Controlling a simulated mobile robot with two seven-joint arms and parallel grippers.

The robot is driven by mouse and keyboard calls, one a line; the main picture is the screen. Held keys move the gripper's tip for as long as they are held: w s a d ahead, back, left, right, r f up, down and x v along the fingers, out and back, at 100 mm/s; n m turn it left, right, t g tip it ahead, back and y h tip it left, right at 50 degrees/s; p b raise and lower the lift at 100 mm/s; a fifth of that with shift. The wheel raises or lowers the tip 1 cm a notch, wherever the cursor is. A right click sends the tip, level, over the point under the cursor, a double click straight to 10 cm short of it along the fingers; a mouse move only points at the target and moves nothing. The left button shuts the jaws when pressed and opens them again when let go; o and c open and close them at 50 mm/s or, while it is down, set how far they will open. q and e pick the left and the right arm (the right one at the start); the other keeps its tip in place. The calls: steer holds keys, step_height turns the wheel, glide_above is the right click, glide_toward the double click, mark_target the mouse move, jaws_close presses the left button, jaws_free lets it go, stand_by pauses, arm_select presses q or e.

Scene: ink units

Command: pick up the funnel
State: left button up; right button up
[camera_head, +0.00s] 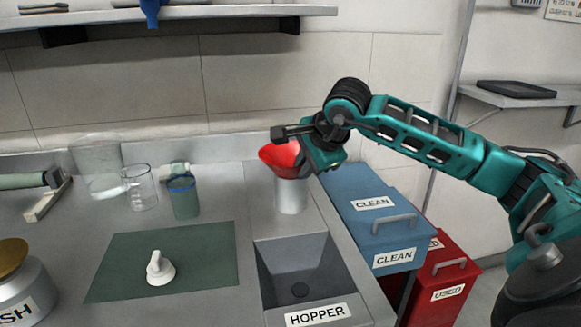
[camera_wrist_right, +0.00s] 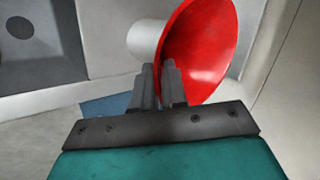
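The red funnel (camera_head: 281,157) is at the top of a pale grey cylinder (camera_head: 291,196) at the back of the counter, its wide mouth tipped to the left in the head view. My right gripper (camera_head: 304,160) is at the funnel's right side. In the right wrist view, the two dark fingers (camera_wrist_right: 159,88) are close together with the edge of the funnel (camera_wrist_right: 203,48) between them. They look shut on its wall. The fingertips are mostly hidden in the head view. My left gripper is not in view.
A sink marked HOPPER (camera_head: 297,270) lies in front of the cylinder. A blue CLEAN bin (camera_head: 350,220) and red USED bin (camera_head: 455,272) stand to the right. Glass beakers (camera_head: 140,188), a green cup (camera_head: 184,200) and a white knobbed piece (camera_head: 160,270) on a green mat (camera_head: 215,245) are left.

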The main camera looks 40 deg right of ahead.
jaws_close()
steer(key=shift+r, duration=0.1)
